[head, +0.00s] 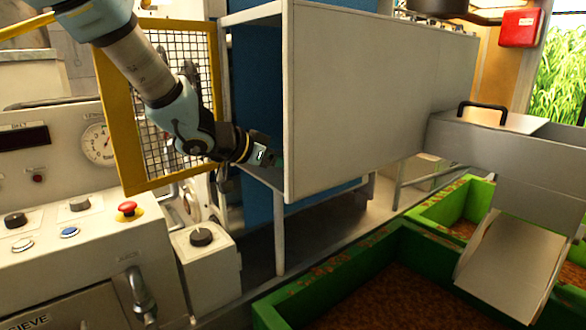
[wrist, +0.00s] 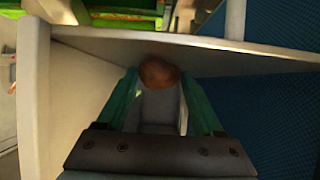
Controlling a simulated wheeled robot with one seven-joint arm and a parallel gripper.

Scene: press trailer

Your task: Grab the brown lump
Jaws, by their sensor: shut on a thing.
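The brown lump (wrist: 158,73) is rounded and sits between the tips of my gripper's two green fingers in the wrist view. My gripper (wrist: 159,80) is shut on it. In the head view my gripper (head: 277,161) reaches in behind the large pale metal panel (head: 370,85), so its fingertips and the lump are hidden there. A pale edge of the housing (wrist: 215,50) runs close above the lump in the wrist view. I cannot tell whether the lump touches any surface.
A yellow-framed mesh guard (head: 128,150) stands open beside my arm. A control panel with a red button (head: 127,209) is at left. Green bins (head: 400,245) of brown material stand low at right, near a metal chute (head: 512,265). A blue surface (wrist: 270,110) borders the wrist view's right.

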